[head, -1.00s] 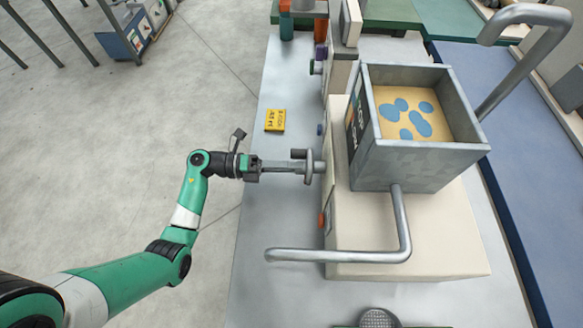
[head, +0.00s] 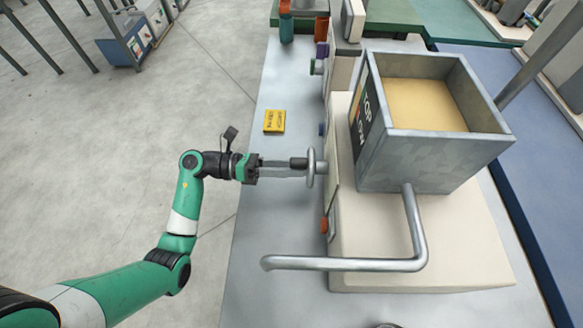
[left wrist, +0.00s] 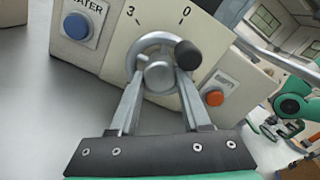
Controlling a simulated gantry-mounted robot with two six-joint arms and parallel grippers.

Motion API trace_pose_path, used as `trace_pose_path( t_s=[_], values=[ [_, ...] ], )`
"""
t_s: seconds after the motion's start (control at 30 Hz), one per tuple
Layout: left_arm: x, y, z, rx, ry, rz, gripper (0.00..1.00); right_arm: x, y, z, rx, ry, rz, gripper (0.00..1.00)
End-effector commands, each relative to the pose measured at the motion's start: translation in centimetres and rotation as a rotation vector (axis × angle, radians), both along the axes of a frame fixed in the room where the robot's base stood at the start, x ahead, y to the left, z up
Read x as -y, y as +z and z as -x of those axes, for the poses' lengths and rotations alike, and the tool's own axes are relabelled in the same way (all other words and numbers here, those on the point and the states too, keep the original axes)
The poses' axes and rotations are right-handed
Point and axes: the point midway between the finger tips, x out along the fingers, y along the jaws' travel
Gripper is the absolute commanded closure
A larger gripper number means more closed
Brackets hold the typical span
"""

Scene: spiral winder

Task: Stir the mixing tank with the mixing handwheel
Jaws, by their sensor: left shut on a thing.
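The mixing handwheel (head: 312,167) is a grey metal wheel on the left side of the cream machine. In the left wrist view it shows face on as a ring with a hub and a dark knob (left wrist: 187,55), between marks 3 and 0. My left gripper (head: 297,168) is shut on the handwheel, with one finger on each side of the hub in the left wrist view. The mixing tank (head: 438,150) is a grey open box on top of the machine, with a plain, even tan fill (head: 425,104).
A bent metal pipe (head: 345,264) sticks out low in front of the machine. A blue button (left wrist: 77,25) and an orange button (left wrist: 214,97) flank the wheel.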

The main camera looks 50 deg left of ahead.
Motion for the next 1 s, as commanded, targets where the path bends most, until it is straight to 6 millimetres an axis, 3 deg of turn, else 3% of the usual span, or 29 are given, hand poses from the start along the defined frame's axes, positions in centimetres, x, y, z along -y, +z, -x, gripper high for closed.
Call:
trace_pose_path(
  t_s=[0.43, 0.47, 0.6, 1.0],
  values=[
    [-0.02, 0.03, -0.01, 0.007, 0.0, -0.007, 1.0, 0.0, -0.06, 0.0, 0.0, 0.0, 0.0, 0.22],
    [-0.02, 0.03, -0.01, 0.007, 0.0, -0.007, 0.47, 0.0, -0.06, 0.0, 0.0, 0.0, 0.0, 0.22],
    [-0.02, 0.03, -0.02, 0.007, 0.0, -0.007, 0.22, 0.0, -0.06, 0.0, 0.0, 0.0, 0.0, 0.22],
    [-0.74, 0.13, 0.63, 0.005, 0.004, -0.006, 0.22, 0.0, 0.25, 0.0, 0.0, 0.0, 0.0, 0.22]
  ],
)
